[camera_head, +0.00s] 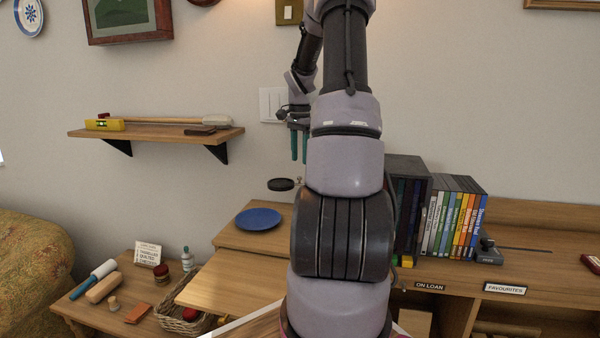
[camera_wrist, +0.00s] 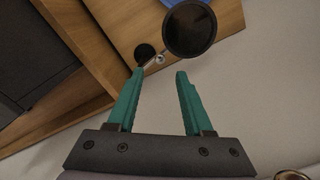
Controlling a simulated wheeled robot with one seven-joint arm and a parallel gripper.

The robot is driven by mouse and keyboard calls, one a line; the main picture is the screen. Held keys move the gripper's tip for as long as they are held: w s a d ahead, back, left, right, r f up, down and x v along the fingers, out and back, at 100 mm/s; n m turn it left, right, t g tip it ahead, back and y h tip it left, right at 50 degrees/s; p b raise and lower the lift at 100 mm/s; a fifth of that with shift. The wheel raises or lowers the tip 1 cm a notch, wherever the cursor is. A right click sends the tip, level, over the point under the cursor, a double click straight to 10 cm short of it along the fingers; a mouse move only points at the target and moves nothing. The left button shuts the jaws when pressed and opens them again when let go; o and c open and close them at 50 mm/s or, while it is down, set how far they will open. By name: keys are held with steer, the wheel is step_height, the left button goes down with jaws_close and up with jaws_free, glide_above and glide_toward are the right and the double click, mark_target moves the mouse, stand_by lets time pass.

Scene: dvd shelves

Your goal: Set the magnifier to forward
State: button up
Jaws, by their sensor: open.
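The magnifier shows a black round head (camera_head: 281,184) that lies nearly flat above the raised wooden top, with a small metal joint at its right. My arm hides the parts further right. In the wrist view, the large dark disc of the magnifier (camera_wrist: 190,32) lies beyond my fingertips, with the metal joint and a smaller black disc to its left. My gripper (camera_head: 299,158) has teal fingers pointing down, above and apart from the magnifier joint. The gripper also shows in the wrist view (camera_wrist: 160,75), open with nothing between its fingers.
A blue plate (camera_head: 258,219) lies on the raised top, left of my arm. A row of DVD cases (camera_head: 455,219) and a dark box (camera_head: 408,168) stand right. A wall shelf (camera_head: 160,134) holds tools at left. A wicker basket (camera_head: 180,320) stands lower left.

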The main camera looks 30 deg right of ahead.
mark_target(292, 181)
step_height(292, 181, down, 6)
steer(key=shift+r, duration=0.1)
jaws_close()
stand_by(1.5)
